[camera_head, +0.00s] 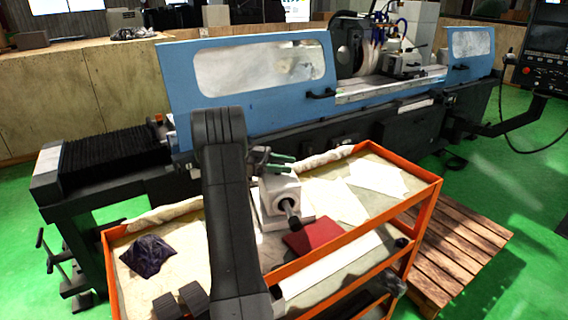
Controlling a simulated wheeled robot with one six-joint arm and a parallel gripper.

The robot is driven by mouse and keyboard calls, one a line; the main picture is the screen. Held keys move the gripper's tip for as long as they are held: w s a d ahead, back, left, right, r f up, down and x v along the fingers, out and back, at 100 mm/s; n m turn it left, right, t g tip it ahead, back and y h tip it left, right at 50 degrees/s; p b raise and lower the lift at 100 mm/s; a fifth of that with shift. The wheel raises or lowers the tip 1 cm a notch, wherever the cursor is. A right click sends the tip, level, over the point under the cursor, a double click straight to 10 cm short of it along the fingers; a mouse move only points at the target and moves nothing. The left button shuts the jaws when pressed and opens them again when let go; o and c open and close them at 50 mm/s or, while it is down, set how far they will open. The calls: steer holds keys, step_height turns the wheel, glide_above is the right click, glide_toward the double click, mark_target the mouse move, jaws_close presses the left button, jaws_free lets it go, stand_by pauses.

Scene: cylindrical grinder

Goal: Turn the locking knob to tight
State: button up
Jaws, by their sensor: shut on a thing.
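A light grey block-shaped unit (281,192) with a dark shaft sticking out toward the front right stands on the top shelf of the orange cart. My arm rises in front and bends over at the top, left of this unit. My gripper (273,160) is at the top of the unit, with small dark and green parts around it. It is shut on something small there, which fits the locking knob. The knob itself is too small and covered to make out, and its turn angle cannot be seen.
The orange cart (428,200) holds a red book-like block (305,238), white sheets (377,179) and a dark crumpled cloth (147,256). The blue grinder (250,80) stands close behind. A wooden pallet (455,255) lies right of the cart. Green floor is free at the far right.

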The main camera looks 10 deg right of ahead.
stand_by(0.3)
steer(key=o, duration=1)
steer(key=shift+n+t, duration=0.3)
steer(key=shift+t, duration=0.2)
